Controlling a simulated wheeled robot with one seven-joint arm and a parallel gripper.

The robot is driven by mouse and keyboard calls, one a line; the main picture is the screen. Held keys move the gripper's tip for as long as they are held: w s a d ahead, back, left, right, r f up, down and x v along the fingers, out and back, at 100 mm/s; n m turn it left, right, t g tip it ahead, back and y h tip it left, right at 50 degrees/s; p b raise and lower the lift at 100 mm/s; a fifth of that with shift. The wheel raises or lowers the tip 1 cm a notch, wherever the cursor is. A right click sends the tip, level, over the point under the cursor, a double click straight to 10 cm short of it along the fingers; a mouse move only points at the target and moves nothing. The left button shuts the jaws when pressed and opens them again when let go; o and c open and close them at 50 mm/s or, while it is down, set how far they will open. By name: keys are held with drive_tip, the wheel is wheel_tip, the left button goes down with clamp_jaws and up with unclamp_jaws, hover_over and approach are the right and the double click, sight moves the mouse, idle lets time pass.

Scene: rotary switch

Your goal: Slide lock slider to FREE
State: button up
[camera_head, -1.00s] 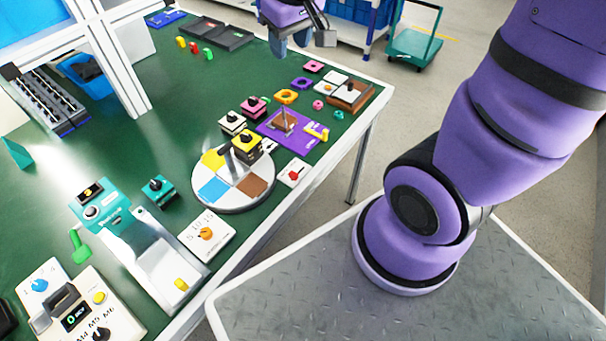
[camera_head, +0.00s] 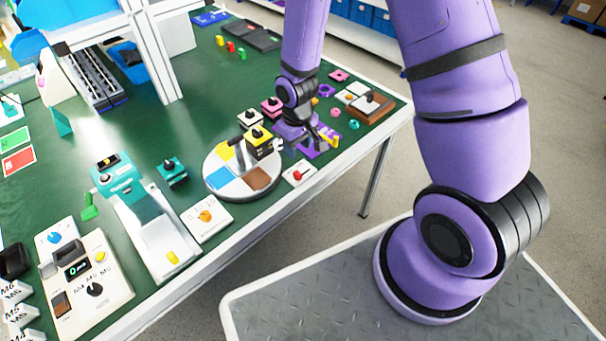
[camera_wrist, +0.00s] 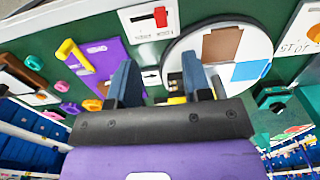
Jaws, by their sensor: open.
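A small white plate with a dark slot (camera_wrist: 151,77) shows between my fingers in the wrist view; a white piece (camera_head: 278,145) beside the yellow-topped black switch box (camera_head: 259,143) may be the same part. A white plate with a red slider (camera_wrist: 160,17) lies near it, also in the head view (camera_head: 298,174). My gripper (camera_wrist: 159,76) is open and empty, its two dark blue fingers apart. In the head view it hangs over the purple panel, right of the switch box.
The round coloured turntable (camera_head: 214,179) lies left of my gripper. The purple panel (camera_wrist: 106,55) has a yellow handle (camera_wrist: 72,53). A brown joystick box (camera_head: 371,105) and small coloured pieces stand near the table's right edge.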

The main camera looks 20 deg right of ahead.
sight(298, 174)
drive_tip(key=shift+f, duration=5.6)
